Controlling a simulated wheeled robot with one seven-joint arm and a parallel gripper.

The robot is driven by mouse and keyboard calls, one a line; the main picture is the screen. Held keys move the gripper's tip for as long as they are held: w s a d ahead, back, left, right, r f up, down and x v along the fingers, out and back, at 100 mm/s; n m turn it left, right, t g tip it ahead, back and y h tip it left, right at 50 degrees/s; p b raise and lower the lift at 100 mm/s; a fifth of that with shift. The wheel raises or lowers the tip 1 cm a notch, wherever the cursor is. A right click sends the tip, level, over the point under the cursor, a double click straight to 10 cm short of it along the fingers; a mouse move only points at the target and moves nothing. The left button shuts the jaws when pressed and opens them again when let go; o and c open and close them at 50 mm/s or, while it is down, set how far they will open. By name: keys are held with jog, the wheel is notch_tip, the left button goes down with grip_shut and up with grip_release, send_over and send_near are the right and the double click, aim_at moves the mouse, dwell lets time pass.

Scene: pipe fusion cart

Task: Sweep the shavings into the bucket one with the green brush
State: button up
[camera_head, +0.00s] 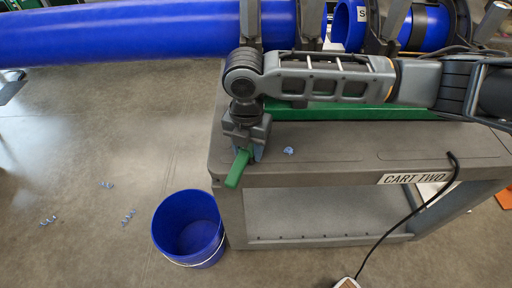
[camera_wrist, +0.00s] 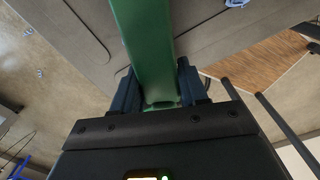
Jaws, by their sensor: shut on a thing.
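My gripper (camera_head: 246,150) is shut on the green brush (camera_head: 236,170), above the cart's near left corner. The brush's green handle also shows in the wrist view (camera_wrist: 147,42), between my dark fingers (camera_wrist: 158,95); I cannot make out its bristles. A small pile of blue shavings (camera_head: 289,151) lies on the cart top, right of the gripper, apart from the brush. Blue shavings also show at the top edge of the wrist view (camera_wrist: 235,3). The blue bucket (camera_head: 190,262) stands on the floor, left of the cart and below the brush; its visible inside looks empty.
The grey cart (camera_head: 340,158) is labelled CART TWO. Blue pipes (camera_head: 150,35) and clamps run above its back, behind my arm. A black cable (camera_head: 410,215) hangs over its front edge. More shavings (camera_head: 128,215) lie on the floor at left, where there is open room.

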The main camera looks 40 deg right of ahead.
jog(key=shift+w+a+b, duration=0.35)
jog(key=shift+w+a, duration=0.7)
jog(key=shift+a, duration=0.2)
jog(key=shift+w+a+b, duration=0.3)
jog(key=shift+w+a, duration=0.7)
jog(key=shift+a, duration=0.25)
jog(key=shift+w+a+r, duration=0.1)
jog(key=shift+r, duration=0.1)
jog(key=shift+s+d+r+p, duration=0.15)
jog(key=shift+d+r+p, duration=0.05)
jog(key=shift+r+p, duration=0.65)
jog(key=shift+s+d+r+p, duration=0.2)
jog(key=shift+r+p, duration=0.5)
jog(key=shift+r, duration=0.2)
jog(key=shift+s+d+r+p, duration=0.15)
jog(key=shift+d+r+p, duration=0.05)
jog(key=shift+r+p, duration=0.65)
